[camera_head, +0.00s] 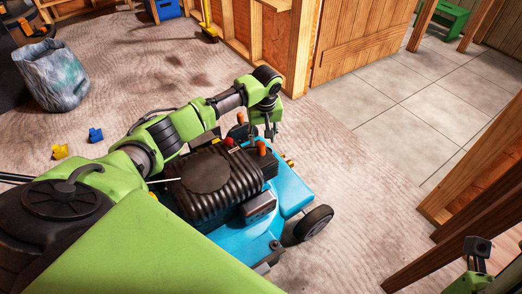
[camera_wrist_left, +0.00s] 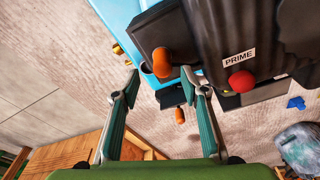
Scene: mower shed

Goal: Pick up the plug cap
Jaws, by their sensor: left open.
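Two orange caps show on the blue mower (camera_head: 228,238), and I cannot tell for certain which is the plug cap. One orange cap (camera_head: 262,148) stands upright at the engine's right end; in the left wrist view an orange cap (camera_wrist_left: 161,64) lies just beyond the fingertips. Another orange piece (camera_head: 240,117) shows behind the engine; an orange piece (camera_wrist_left: 180,116) also appears between the fingers in the wrist view. My left gripper (camera_head: 262,133) is above the engine's right end, open and empty (camera_wrist_left: 160,86). My right gripper (camera_head: 478,250) is low at the right, its jaws unclear.
A red primer button (camera_wrist_left: 240,81) sits beside the PRIME label on the black engine (camera_head: 205,180). A mower wheel (camera_head: 314,222) sticks out at the right. Wooden posts (camera_head: 480,185) stand at right.

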